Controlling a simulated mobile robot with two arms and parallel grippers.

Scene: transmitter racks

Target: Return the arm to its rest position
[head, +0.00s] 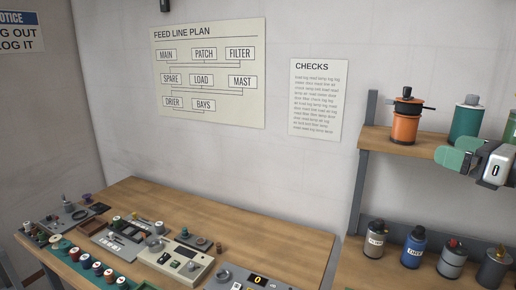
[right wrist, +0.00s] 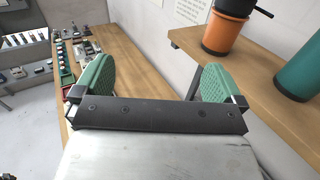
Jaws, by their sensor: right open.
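My right gripper (head: 462,156) shows at the right edge of the head view, in front of the upper shelf and below a green cylinder. In the right wrist view its two green finger pads (right wrist: 156,82) stand wide apart with nothing between them. The pads are over the wooden bench, with the shelf beside them on the right. Part of the right arm is cut off by the frame edge. My left gripper is in neither view.
The upper shelf (head: 376,139) holds an orange-and-black canister (head: 405,123) and a green cylinder (head: 466,122), close to my right gripper. Several small canisters stand below. The bench (head: 250,225) carries panels and knobs; its back middle is clear.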

